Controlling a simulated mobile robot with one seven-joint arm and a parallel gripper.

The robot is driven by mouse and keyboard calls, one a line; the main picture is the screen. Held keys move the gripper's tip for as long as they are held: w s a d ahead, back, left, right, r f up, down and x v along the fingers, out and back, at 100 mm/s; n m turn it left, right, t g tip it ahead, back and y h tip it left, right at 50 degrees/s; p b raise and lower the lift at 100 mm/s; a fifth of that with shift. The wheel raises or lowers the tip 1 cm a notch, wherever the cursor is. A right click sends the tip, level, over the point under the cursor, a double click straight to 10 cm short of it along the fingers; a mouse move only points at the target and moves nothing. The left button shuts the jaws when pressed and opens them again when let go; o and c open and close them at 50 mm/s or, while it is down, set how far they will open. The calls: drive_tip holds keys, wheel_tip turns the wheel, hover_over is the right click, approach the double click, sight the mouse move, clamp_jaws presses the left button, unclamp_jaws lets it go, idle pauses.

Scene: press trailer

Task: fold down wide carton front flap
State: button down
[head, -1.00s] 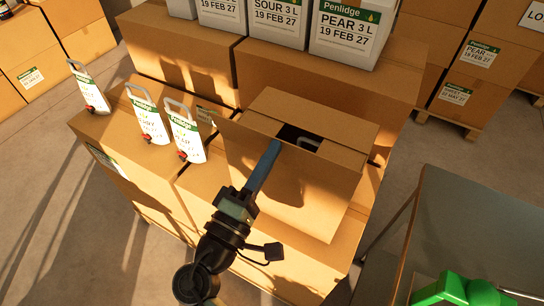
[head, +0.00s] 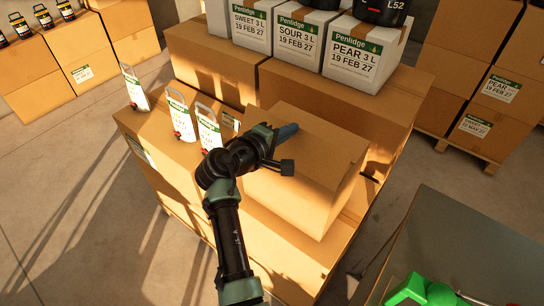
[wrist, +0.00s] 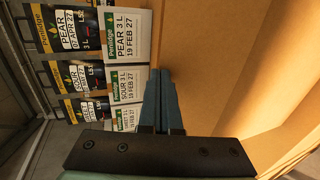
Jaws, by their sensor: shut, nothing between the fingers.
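The wide carton (head: 315,160) sits on the stacked cartons in the middle of the head view. Its top looks flat, with no dark opening showing, and the front flap (head: 300,150) seems to lie down over it. My gripper (head: 292,127) is shut and empty, its blue fingers low over the left part of the top. My arm hides the carton's left end, and I cannot tell whether the fingers touch the board. In the wrist view the shut fingers (wrist: 160,85) point along a brown cardboard surface (wrist: 210,80).
White juice boxes (head: 355,55) stand on the cartons behind. Three white pouches with handles (head: 180,115) stand to the left of my gripper. A grey table (head: 460,240) with a green object (head: 425,291) is at the lower right. Bare floor lies at the left.

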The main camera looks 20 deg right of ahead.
sight(300, 129)
drive_tip(key=shift+w+d+r+g+y+p, duration=0.1)
drive_tip(key=shift+w+d+g+y+p, duration=0.35)
drive_tip(key=shift+w+d+g+y, duration=0.2)
drive_tip(key=shift+w+d+f+y, duration=0.35)
drive_tip(key=shift+d+f, duration=0.2)
drive_tip(key=shift+f, duration=0.05)
drive_tip(key=d+f+g+y, duration=0.1)
drive_tip(key=w+f+g+y, duration=0.1)
drive_tip(key=g+y, duration=0.1)
drive_tip(key=shift+w+d+f+y+b, duration=0.1)
drive_tip(key=shift+w+d+y+b, duration=0.05)
drive_tip(key=shift+d+y+b, duration=0.2)
drive_tip(key=shift+b+x, duration=0.9)
drive_tip(key=shift+x, duration=0.05)
